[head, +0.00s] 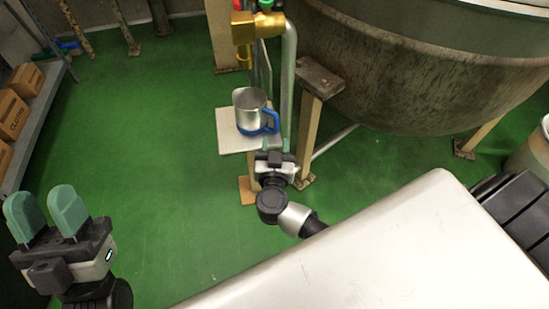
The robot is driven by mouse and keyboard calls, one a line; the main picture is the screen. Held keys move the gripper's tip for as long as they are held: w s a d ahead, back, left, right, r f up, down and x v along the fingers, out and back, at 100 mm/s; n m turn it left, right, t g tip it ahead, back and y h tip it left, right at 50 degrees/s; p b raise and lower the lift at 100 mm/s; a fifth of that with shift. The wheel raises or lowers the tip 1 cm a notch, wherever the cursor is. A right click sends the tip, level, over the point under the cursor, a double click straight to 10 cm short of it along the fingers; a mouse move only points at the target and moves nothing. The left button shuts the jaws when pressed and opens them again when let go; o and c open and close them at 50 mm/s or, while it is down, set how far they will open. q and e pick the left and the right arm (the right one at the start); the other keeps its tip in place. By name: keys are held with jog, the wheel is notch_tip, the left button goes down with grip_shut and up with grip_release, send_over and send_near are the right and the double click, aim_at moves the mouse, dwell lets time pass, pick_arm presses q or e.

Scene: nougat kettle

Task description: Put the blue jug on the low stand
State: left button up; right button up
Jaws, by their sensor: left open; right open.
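The jug (249,106), a steel jug with a blue handle and blue trim at its base, appears upright on the low stand (232,141), a small pale square top near the centre. The handle points right, toward the pipes. My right gripper (278,147) is open just below the handle in the picture, at the stand's right front edge. I cannot tell whether its fingers touch the jug. My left gripper (46,213) is open and empty over the green floor at the lower left, far from the jug.
A large weathered kettle (420,75) on legs fills the upper right. Brass and steel pipes (288,75) rise close behind the jug. A shelf with cardboard boxes (14,112) stands at the left edge. The green floor (150,130) between is clear.

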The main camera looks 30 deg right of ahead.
jog(key=p+v, duration=0.1)
jog(key=v, duration=0.4)
pick_arm(q)
jog(key=w+f+g, duration=0.1)
jog(key=w+f+g+y, duration=0.1)
jog(key=g, duration=0.1)
jog(key=w+f+g, duration=0.1)
jog(key=w, duration=0.1)
jog(key=shift+d+f+y, duration=0.1)
jog(key=shift+d+y, duration=0.15)
jog(key=shift+y, duration=0.15)
pick_arm(e)
jog(key=s+a+r+n+t+y, duration=0.1)
jog(key=s+r+n+t+y, duration=0.1)
jog(key=r+y, duration=0.3)
jog(key=s+a+r+n+t+y, duration=0.2)
jog(key=r+n+t+y, duration=0.1)
jog(key=r, duration=0.9)
jog(key=s+a+r+n+t+y, duration=0.2)
jog(key=s+r+n+t+y, duration=0.1)
jog(key=r+y, duration=0.4)
notch_tip(320, 180, up, 2)
jog(key=shift+r+n, duration=0.15)
jog(key=shift+n, duration=0.55)
